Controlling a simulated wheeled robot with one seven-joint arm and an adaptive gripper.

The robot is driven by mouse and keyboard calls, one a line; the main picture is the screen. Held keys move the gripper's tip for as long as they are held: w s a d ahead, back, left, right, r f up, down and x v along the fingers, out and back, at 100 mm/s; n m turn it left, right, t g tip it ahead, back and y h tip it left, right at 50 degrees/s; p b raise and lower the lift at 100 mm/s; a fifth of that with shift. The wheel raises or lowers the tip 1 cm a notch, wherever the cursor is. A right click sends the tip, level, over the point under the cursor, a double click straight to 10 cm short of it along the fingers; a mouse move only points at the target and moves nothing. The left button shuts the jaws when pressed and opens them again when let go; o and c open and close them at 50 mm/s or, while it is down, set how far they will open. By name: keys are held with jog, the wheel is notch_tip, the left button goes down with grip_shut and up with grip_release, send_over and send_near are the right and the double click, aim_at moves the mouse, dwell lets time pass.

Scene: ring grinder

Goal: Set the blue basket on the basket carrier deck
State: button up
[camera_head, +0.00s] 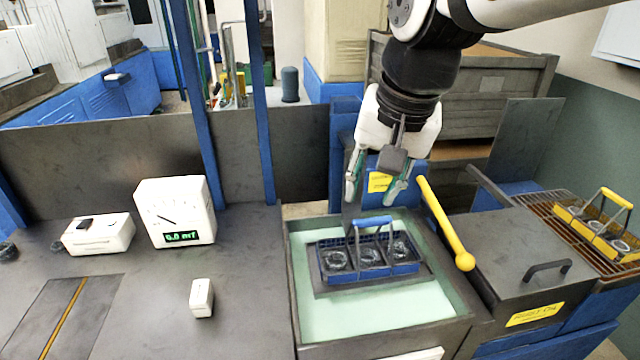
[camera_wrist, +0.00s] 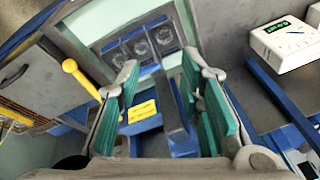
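The blue basket (camera_head: 369,262) stands upright on a dark flat plate (camera_head: 328,287), apparently the carrier deck, in a tank of pale green liquid. Its light-blue handle (camera_head: 372,221) arches over several dark ring-like parts in its compartments. My gripper (camera_head: 374,192) hangs above and slightly behind the basket, with its green-padded fingers spread and nothing between them. In the wrist view, the open gripper (camera_wrist: 164,78) has the basket (camera_wrist: 142,46) beyond its fingertips, apart from them. Part of the plate is hidden under the basket.
A yellow-knobbed lever (camera_head: 445,225) stands right of the tank (camera_head: 293,290). Further right are a lidded box (camera_head: 525,250) and a rack with a yellow-handled basket (camera_head: 600,225). A white gauge (camera_head: 176,212) and small white box (camera_head: 201,298) are left.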

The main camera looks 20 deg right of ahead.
jog(key=s+a+n+t, duration=0.2)
jog(key=s+a+n, duration=0.1)
jog(key=s+n, duration=0.4)
jog(key=shift+s+f, duration=0.3)
jog(key=shift+s, duration=0.4)
